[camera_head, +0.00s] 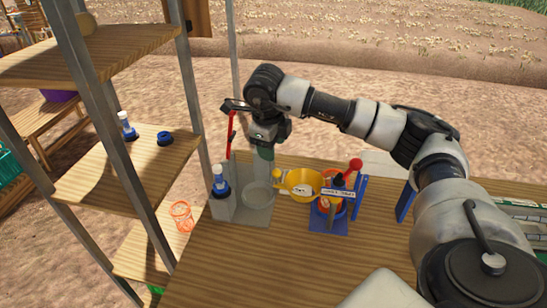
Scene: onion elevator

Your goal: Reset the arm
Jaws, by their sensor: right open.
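My right arm reaches in from the right and arches over the wooden table (240,265). Its gripper (264,153) points down above a grey device (256,213) near the table's back left corner. The jaws are small and partly hidden by the wrist, but they look empty. A pale round dish (258,194) sits on the device below the gripper, apart from it. My left gripper is not in view.
Near the gripper are a red lever (231,135), a blue-and-white bottle (220,183), a yellow bowl (299,178) and a blue-framed device with a red knob (355,165). A wooden shelf (85,185) stands left. The front tabletop is clear.

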